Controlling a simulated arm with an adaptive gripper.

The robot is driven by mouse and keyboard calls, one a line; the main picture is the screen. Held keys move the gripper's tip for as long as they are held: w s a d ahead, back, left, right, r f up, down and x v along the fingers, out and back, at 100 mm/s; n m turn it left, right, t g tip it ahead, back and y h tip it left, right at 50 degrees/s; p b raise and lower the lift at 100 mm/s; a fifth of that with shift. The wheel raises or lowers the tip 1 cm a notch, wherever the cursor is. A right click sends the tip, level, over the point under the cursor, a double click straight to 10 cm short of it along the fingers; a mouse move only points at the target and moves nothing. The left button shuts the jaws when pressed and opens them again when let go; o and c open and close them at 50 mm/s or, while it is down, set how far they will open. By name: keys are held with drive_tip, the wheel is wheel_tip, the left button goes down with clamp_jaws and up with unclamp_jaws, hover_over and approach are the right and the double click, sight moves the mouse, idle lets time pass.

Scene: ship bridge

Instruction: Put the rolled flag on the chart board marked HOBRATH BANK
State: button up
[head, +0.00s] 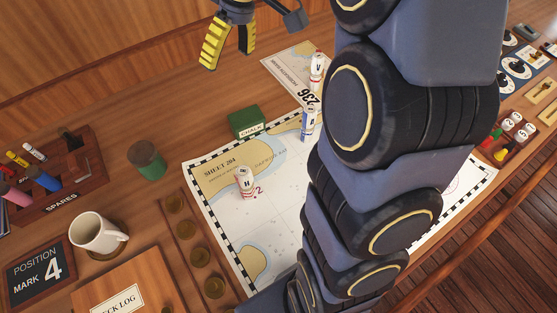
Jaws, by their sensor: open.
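My gripper (228,58) is open with yellow-padded fingers, empty, above the wooden desk behind the chart. A rolled white flag with red bands, marked H (244,184), stands on the chart labelled SHEET 204 (215,167). A blue-and-white rolled flag (308,122) stands near the chart's far edge. A similar white and red roll marked A (317,68) stands behind it, by a smaller sheet (286,66) and a 236 label (312,96). I cannot read HOBRATH BANK anywhere. My arm hides much of the chart. Which roll the task means is unclear.
A green CHALK box (248,122) sits at the chart's far edge, with a green cylinder (146,159) to its left. A SPARES rack (75,185), white mug (98,234) and POSITION MARK 4 plaque (40,272) fill the left. A tray of small pieces (511,138) lies right.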

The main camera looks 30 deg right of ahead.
drive_tip(key=s+a+f+m+g+h, duration=0.1)
drive_tip(key=s+a+m, duration=0.1)
drive_tip(key=s, duration=1)
drive_tip(key=s+a+f+m+g+h, duration=0.1)
drive_tip(key=s+a, duration=0.3)
drive_tip(key=s, duration=0.9)
drive_tip(key=shift+a+f+m+h, duration=0.3)
drive_tip(key=shift+f+m+h, duration=0.1)
drive_tip(key=shift+f+h, duration=0.25)
